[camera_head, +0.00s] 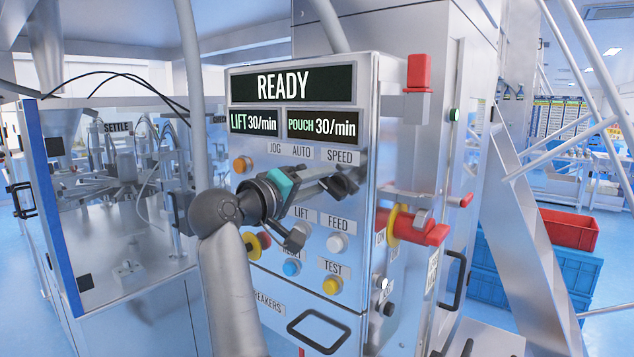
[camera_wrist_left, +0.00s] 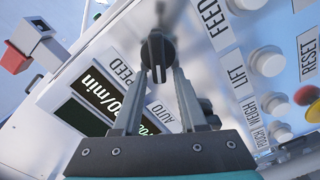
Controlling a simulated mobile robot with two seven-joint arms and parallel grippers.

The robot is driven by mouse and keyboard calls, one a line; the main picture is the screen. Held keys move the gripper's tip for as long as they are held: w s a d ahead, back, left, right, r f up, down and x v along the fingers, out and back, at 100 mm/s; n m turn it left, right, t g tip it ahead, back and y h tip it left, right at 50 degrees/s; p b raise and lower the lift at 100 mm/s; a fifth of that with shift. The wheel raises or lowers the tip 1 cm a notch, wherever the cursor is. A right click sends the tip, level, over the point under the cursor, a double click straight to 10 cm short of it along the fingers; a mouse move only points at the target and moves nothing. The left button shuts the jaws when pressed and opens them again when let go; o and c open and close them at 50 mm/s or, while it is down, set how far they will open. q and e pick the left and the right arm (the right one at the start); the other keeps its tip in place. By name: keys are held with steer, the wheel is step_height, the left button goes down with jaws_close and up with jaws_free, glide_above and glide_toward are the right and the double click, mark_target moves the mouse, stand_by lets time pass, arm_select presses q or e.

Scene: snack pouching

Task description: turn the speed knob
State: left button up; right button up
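The speed knob (camera_head: 345,183) is black and sits under the SPEED label on the control panel (camera_head: 262,169). In the left wrist view the knob (camera_wrist_left: 157,50) shows its raised grip bar just ahead of the fingertips. My left gripper (camera_head: 331,182) points right across the panel front with its tips at the knob. In the left wrist view the fingers of the left gripper (camera_wrist_left: 160,73) are apart, one on either side of the knob's bar, with gaps visible. I cannot tell whether they touch the knob. My right gripper is not in view.
The display (camera_head: 291,85) reads READY, with LIFT 30/min and POUCH 30/min below. FEED (camera_head: 337,243) and TEST (camera_head: 332,285) buttons lie below the knob. A red-handled switch (camera_head: 412,228) juts out on the panel's right side. Red (camera_head: 569,230) and blue crates stand at right.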

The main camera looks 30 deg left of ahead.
arm_select(q)
steer(key=shift+o, duration=0.4)
steer(key=shift+s, duration=0.25)
steer(key=s+a+b, duration=0.1)
steer(key=s+b, duration=0.1)
steer(key=s, duration=1.2)
steer(key=shift+s, duration=0.35)
steer(key=shift+a, duration=0.1)
